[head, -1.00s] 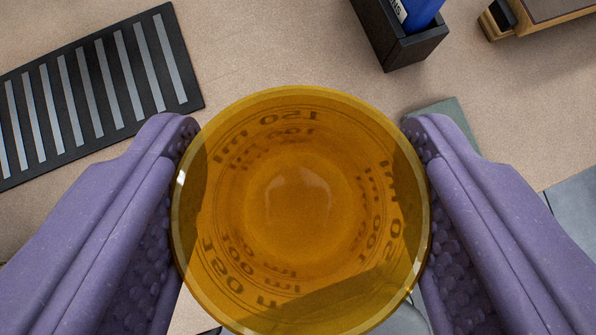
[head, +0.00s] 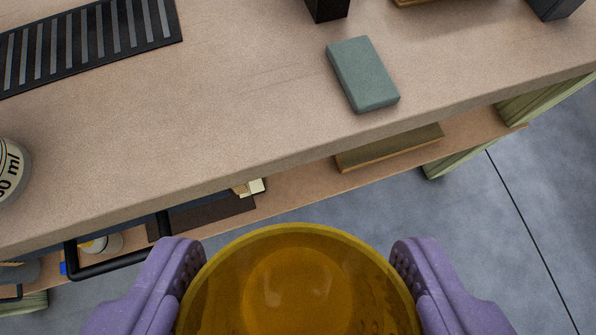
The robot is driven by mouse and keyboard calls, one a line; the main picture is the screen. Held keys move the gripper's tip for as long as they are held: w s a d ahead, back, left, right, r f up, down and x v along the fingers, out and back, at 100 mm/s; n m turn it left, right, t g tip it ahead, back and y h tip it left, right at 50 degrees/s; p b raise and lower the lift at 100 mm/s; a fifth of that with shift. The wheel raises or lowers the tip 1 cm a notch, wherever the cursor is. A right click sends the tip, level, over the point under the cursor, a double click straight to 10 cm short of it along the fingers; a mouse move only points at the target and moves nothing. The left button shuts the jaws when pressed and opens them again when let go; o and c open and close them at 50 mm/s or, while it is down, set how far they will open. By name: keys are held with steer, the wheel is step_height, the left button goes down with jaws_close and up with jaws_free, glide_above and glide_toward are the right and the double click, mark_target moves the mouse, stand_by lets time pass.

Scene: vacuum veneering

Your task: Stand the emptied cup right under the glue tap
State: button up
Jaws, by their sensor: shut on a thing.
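An amber see-through cup (head: 298,290) is at the bottom middle of the head view, seen from above into its mouth. It looks empty inside, with dark markings on its wall. My gripper (head: 298,275) is shut on the cup, with one purple padded finger on each side. The cup is in front of the bench's near edge, over the floor side. Its lower part is cut off by the picture's edge. The glue tap is not in view.
The bench top (head: 230,110) has wide bare room in its middle. A black slotted grille (head: 90,45) lies at upper left, and a grey-green block (head: 362,75) at right. A container marked "ml" (head: 12,170) is at the left edge. A lower shelf (head: 300,185) holds several things.

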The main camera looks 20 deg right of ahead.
steer(key=s+a+f+n+y+b, duration=0.25)
steer(key=s+a+n, duration=0.2)
steer(key=s, duration=0.25)
steer(key=w+d+r+m+h+p, duration=0.1)
steer(key=w, duration=0.1)
steer(key=w+d+r+m+p, duration=0.1)
steer(key=w+d+m, duration=0.1)
steer(key=w, duration=0.1)
steer(key=w+d+r+m+h+p, duration=0.1)
steer(key=w+d+m, duration=0.1)
steer(key=w, duration=0.1)
steer(key=shift+h, duration=0.35)
